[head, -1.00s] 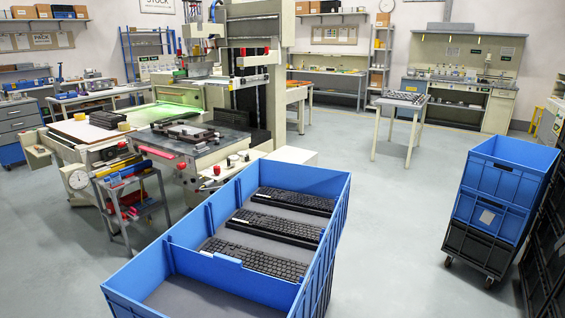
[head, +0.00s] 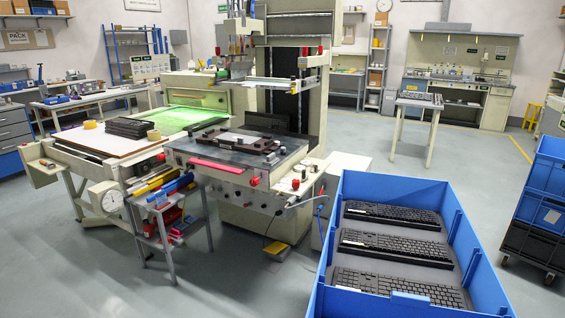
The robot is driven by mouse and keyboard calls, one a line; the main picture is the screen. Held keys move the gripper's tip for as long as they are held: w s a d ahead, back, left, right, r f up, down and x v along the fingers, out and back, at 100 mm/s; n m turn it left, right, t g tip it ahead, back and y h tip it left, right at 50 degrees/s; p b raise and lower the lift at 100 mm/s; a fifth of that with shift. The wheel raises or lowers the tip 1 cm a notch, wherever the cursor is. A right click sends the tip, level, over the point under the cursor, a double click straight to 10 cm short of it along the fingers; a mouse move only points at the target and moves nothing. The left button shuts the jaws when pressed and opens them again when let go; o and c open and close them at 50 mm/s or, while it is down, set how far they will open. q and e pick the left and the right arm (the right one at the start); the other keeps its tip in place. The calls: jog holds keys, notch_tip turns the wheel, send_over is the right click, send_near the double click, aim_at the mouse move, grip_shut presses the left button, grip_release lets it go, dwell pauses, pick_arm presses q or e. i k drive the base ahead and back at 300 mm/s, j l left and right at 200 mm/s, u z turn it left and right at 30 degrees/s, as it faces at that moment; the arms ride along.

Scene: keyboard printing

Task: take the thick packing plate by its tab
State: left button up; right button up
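I cannot make out for certain the thick packing plate or its tab. A small grey trolley (head: 176,234) in front of the printing machine (head: 235,150) holds a yellow bar (head: 155,184) and blue bars (head: 172,190) on top. Red and white pieces (head: 172,222) lie on its lower shelf, too small to tell apart. The machine's dark table bears a dark frame-like fixture (head: 240,141), and a pink-red bar (head: 220,166) runs along its front edge. Neither of my grippers is in view.
A blue crate (head: 335,225) with several black keyboards (head: 390,243) stands in front at the right. A side table (head: 75,150) with a dark stack (head: 129,127) adjoins the machine. A yellow pedal (head: 277,249) lies on the floor. Floor left of the trolley is clear.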

aim_at(242, 139)
jog(key=i+j, duration=0.15)
jog(key=j, duration=0.2)
jog(key=i+j, duration=0.2)
jog(key=j, duration=0.15)
jog(key=i+j, duration=0.15)
jog(key=j, duration=0.25)
jog(key=i+j, duration=0.2)
jog(key=j, duration=0.15)
jog(key=i+j, duration=0.15)
jog(key=j, duration=0.2)
jog(key=i+j, duration=0.2)
jog(key=j, duration=0.15)
jog(key=z, duration=0.05)
